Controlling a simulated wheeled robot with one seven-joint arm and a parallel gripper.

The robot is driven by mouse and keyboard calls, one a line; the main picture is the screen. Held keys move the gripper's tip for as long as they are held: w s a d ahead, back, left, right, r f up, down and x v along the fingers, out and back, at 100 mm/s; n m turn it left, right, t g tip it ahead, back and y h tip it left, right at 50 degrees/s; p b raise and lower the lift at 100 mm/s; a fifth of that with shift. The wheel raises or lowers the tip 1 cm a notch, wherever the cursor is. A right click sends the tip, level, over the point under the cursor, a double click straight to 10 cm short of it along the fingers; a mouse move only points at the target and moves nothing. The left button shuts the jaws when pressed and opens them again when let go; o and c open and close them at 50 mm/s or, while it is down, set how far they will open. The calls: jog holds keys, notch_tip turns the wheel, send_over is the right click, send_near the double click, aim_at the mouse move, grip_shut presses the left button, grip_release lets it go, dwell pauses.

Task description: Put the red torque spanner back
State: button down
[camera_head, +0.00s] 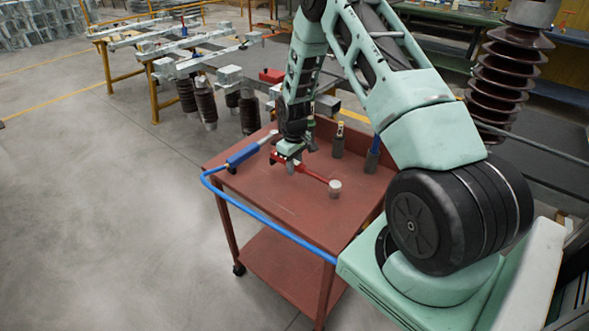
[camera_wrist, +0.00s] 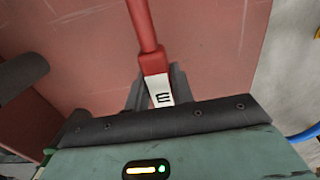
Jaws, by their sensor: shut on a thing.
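The red torque spanner (camera_head: 312,174) is held over the red cart top (camera_head: 285,205), its round grey head end to the right in the head view. In the wrist view the red spanner (camera_wrist: 143,28) runs from the top edge down to a white label between the fingers. My gripper (camera_head: 289,160) is shut on the spanner at its labelled part; the gripper also shows in the wrist view (camera_wrist: 158,92). The spanner is low over the cart top; I cannot tell if it touches.
A blue tool (camera_head: 243,153) lies at the cart's left edge. A dark bottle-like item (camera_head: 338,142) and a blue-topped one (camera_head: 373,155) stand at the back. A blue rail (camera_head: 270,225) runs along the front. The front cart top is clear.

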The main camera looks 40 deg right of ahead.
jog(key=shift+f, duration=1.1)
jog(key=shift+f, duration=0.1)
jog(key=shift+f, duration=0.1)
jog(key=c, duration=1.2)
grip_release()
